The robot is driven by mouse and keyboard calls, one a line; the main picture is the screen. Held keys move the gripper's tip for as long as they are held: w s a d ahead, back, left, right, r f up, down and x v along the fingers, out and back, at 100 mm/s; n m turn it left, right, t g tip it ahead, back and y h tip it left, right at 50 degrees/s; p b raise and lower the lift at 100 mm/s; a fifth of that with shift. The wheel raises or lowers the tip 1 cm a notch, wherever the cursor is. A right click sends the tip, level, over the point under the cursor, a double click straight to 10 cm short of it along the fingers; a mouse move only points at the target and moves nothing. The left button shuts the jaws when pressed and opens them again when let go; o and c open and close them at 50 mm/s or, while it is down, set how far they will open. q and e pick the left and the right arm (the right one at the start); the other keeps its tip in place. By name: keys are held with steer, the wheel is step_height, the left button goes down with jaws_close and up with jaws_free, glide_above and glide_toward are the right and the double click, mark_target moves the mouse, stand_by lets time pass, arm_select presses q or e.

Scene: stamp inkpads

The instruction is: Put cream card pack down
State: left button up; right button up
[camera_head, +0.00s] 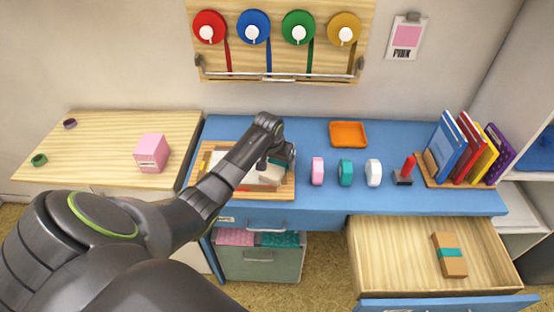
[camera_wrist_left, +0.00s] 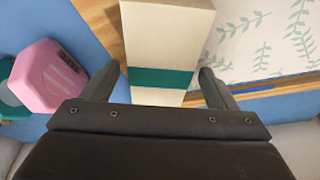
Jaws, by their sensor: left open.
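The cream card pack (camera_wrist_left: 165,32) with a teal band (camera_wrist_left: 160,77) lies between the two fingers of my left gripper (camera_wrist_left: 158,72) in the left wrist view. The fingers stand apart, with a gap visible beside the pack. The pack appears to rest at the board's right side, beside white leaf-patterned paper (camera_wrist_left: 262,42). My right gripper is out of view.
A pink inkpad (camera_head: 317,171), a teal one (camera_head: 345,173) and a white one (camera_head: 373,172) stand right of the board. A red-handled stamp (camera_head: 405,171) and upright books (camera_head: 465,148) are further right. An open drawer (camera_head: 400,262) holds a brown pack (camera_head: 449,255).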

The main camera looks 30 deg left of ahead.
arm_select(q)
steer(key=v, duration=1.2)
steer(key=shift+r, duration=0.15)
